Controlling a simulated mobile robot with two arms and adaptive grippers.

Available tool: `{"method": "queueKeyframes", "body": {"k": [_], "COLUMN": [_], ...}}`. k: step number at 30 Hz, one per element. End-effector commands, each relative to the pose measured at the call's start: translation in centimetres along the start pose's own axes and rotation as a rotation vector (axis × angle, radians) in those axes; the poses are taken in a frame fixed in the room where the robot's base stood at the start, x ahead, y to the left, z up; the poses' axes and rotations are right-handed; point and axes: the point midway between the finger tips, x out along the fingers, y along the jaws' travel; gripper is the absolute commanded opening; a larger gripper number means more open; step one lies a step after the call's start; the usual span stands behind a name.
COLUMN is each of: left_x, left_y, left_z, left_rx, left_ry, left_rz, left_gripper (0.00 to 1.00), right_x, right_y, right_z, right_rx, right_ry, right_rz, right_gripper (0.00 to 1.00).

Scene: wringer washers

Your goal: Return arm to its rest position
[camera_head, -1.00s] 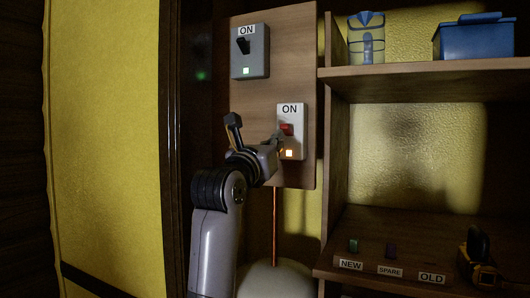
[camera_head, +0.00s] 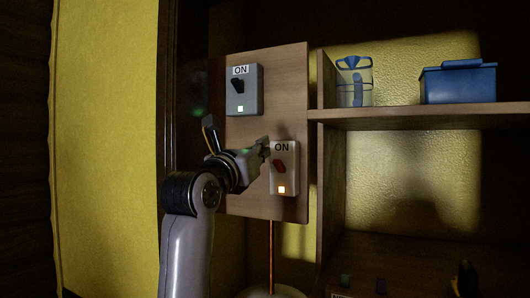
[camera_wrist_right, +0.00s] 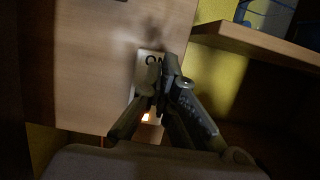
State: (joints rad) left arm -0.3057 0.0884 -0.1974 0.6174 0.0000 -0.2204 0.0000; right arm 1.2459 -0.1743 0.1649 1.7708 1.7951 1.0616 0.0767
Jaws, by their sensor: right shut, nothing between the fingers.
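My right arm rises from the bottom in the head view. Its gripper (camera_head: 263,146) is shut and empty, just left of the lower switch box (camera_head: 290,152). I cannot tell whether it touches the box. The box is white, marked ON, with a red switch (camera_head: 280,166) and a lit orange light. In the right wrist view the shut fingers (camera_wrist_right: 167,75) cover much of the switch box (camera_wrist_right: 143,68). My left gripper is not in view.
Both switches sit on a wooden panel (camera_head: 290,80). To the right is a wooden shelf (camera_head: 400,114) with a clear blue-trimmed container (camera_head: 354,82) and a blue box (camera_head: 458,83). The lower shelf is dark. A yellow wall (camera_head: 105,150) stands at the left.

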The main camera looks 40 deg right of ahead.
Motion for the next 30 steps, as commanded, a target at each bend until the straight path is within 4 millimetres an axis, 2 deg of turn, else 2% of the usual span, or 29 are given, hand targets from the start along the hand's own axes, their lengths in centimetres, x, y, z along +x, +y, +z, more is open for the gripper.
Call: {"method": "queueKeyframes", "body": {"k": [9,17,22,26,30], "left_x": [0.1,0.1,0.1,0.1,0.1], "left_y": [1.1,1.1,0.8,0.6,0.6], "left_z": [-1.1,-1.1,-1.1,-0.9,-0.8], "left_rx": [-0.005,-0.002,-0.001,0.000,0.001], "left_ry": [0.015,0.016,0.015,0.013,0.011], "left_rz": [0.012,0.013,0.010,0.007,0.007], "left_gripper": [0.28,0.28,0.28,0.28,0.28], "right_x": [0.0,0.0,-0.8,-3.8,-9.7], "right_y": [0.0,0.0,-0.5,0.0,3.1], "right_z": [0.0,-0.1,-0.7,-0.9,-2.1], "right_rx": [0.001,-0.004,-0.124,-0.361,-0.682], "right_ry": [0.000,-0.004,-0.136,-0.397,-0.734], "right_rz": [0.000,-0.003,-0.063,-0.129,-0.130], "right_gripper": [0.00,0.00,0.00,0.00,0.00]}}
